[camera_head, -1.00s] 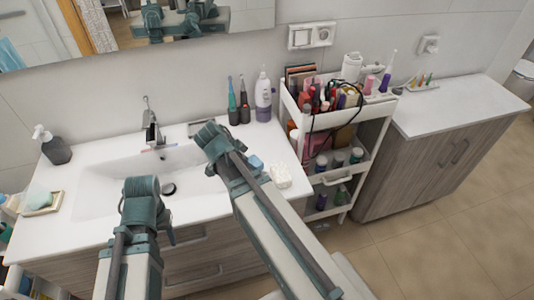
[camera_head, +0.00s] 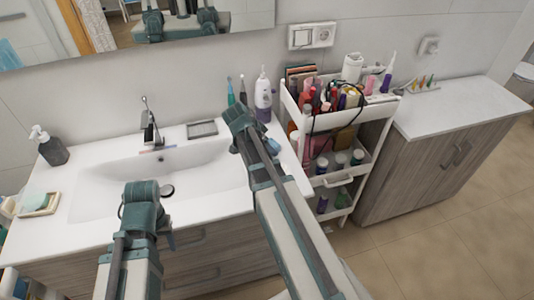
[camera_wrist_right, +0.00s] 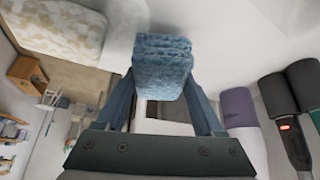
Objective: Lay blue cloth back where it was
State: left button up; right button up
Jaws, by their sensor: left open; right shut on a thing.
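The blue cloth (camera_wrist_right: 162,62), folded and fluffy, is between the fingers of my right gripper (camera_wrist_right: 161,98) in the right wrist view, which is shut on it. In the head view a small part of the cloth (camera_head: 273,146) shows beside my right forearm, over the right side of the white counter. The forearm hides the right gripper there. My left gripper (camera_head: 168,243) hangs low in front of the sink cabinet, small and partly hidden by its arm. It is open and away from the cloth.
A grey rectangular tray (camera_head: 202,129) lies behind the sink (camera_head: 110,185). Toothbrushes and a purple-white bottle (camera_head: 263,98) stand along the wall. A loaded white cart (camera_head: 346,180) stands right of the counter. A pale patterned cloth (camera_wrist_right: 50,28) shows in the right wrist view.

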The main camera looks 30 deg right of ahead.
pick_arm(q)
jog(key=shift+f+b, duration=0.75)
jog(key=shift+f, duration=0.6)
pick_arm(e)
jog(key=shift+f, duration=1.35)
jog(key=shift+f, duration=0.2)
pick_arm(q)
jog(key=shift+f, duration=0.15)
pick_arm(e)
jog(key=o, duration=1.2)
jog(key=shift+r, duration=0.15)
jog(key=shift+a+r, duration=0.1)
jog(key=shift+r, duration=0.15)
pick_arm(q)
notch_tip(320, 180, up, 11)
jog(key=p, duration=1)
jog(key=shift+f, duration=0.15)
pick_arm(e)
jog(key=shift+v, duration=5.85)
